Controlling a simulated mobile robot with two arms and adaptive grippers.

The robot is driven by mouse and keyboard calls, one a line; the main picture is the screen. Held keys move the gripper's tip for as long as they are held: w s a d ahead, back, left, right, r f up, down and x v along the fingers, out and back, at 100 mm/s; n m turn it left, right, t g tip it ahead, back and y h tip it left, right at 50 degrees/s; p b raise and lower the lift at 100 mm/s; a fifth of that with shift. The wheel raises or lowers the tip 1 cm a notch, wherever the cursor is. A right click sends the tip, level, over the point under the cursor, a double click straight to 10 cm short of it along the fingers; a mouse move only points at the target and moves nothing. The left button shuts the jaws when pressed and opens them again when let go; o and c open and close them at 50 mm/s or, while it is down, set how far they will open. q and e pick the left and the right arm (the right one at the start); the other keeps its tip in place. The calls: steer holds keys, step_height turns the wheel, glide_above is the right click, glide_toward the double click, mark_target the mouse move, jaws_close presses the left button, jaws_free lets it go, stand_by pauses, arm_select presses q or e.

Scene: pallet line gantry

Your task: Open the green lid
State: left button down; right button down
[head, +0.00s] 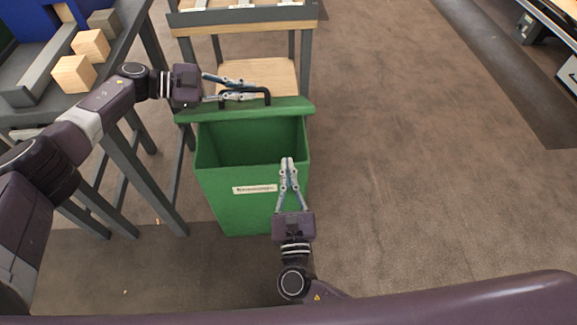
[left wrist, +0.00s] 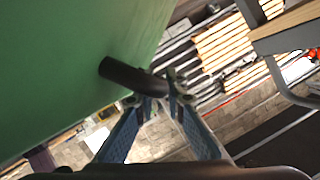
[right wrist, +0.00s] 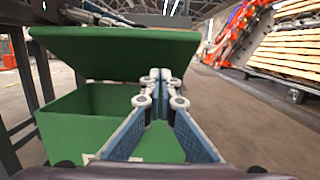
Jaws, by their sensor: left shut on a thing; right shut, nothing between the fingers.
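The green bin (head: 228,205) stands on the floor with its mouth open toward me in the head view. Its green lid (head: 290,107) is raised and tilted up at the back edge; in the right wrist view the lid (right wrist: 120,50) stands above the open bin (right wrist: 70,130). My left gripper (head: 258,91) is shut on the black lid handle (head: 267,97), which also shows in the left wrist view (left wrist: 125,73). My right gripper (head: 287,162) is shut and empty, in front of the bin's front wall on the right side.
A grey-framed table with a blue bin and wooden blocks (head: 90,46) stands at the left. A wooden-topped stand (head: 255,75) is right behind the lid. The floor (head: 410,150) to the right is clear.

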arm_select(q)
steer(key=shift+f, duration=0.1)
arm_select(e)
steer(key=w+r, duration=0.4)
steer(key=w, duration=0.5)
steer(key=shift+r, duration=0.15)
